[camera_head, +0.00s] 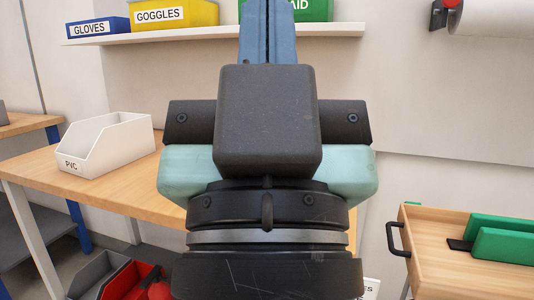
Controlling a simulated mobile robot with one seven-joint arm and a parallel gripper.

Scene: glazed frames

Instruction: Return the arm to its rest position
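My gripper (268,25) fills the middle of the head view, seen from behind and pointing away from me. Its dark box-shaped housing, black side pieces and pale teal body stand in front of the wall shelf and bench. Two blue finger strips reach up past the top edge of the picture. They lie side by side with only a thin dark line between them, so the gripper looks shut. The fingertips are cut off by the frame, and I see nothing held. The black wrist below runs out at the bottom edge.
A wooden bench (40,172) with a white PVC bin (108,145) is at left. Grey and red bins (122,280) sit low. An open wooden drawer (430,265) with green items (500,245) is at right. A wall shelf (170,36) holds labelled boxes; a paper roll (495,18) hangs upper right.

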